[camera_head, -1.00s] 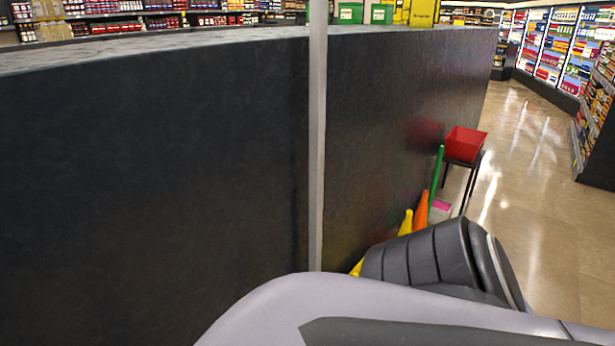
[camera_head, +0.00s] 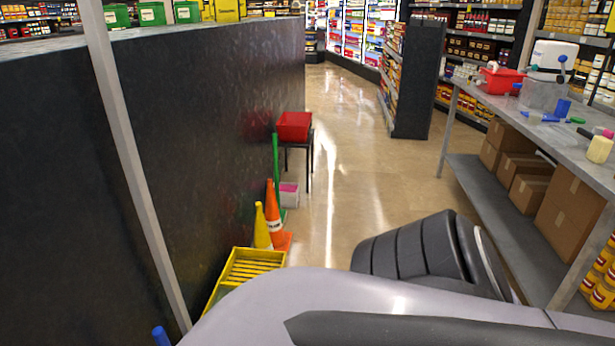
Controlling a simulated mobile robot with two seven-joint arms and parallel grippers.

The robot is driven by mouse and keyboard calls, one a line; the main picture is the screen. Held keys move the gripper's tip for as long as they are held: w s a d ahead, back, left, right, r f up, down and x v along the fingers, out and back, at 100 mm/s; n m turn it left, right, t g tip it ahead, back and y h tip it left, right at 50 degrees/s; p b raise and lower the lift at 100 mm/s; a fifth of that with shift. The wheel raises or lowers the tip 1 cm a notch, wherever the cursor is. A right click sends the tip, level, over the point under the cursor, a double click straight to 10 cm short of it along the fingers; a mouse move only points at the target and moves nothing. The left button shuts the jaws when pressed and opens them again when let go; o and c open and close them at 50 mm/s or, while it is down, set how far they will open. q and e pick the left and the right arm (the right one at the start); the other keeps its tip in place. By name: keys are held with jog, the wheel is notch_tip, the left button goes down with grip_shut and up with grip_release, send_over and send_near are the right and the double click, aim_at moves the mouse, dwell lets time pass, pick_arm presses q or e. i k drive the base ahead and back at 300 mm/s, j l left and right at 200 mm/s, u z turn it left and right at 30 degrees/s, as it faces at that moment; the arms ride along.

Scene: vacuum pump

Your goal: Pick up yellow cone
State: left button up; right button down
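A yellow cone (camera_head: 262,228) stands upright on the floor by the dark counter wall. An orange cone (camera_head: 275,212) with a white band stands just behind and to the right of it, partly overlapping in the picture. The yellow cone's base is partly hidden behind a yellow crate (camera_head: 250,263) in front of it. One of my arms crosses the bottom of the view, well short of the cones. Neither of my grippers shows.
The dark counter (camera_head: 205,110) runs along the left. A red bin (camera_head: 294,126) on a black stand is beyond the cones. A metal workbench (camera_head: 500,95) with boxes on its lower shelf stands at right. The tiled floor (camera_head: 355,170) between is clear.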

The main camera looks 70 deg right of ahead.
aim_at(263, 238)
jog(key=z, duration=2.1)
jog(key=i+z, duration=0.15)
jog(key=z, duration=0.15)
jog(key=i+l+z, duration=0.1)
jog(key=z, duration=0.25)
jog(key=i, duration=4.8)
jog(key=j+u, duration=0.05)
jog(key=j, duration=0.05)
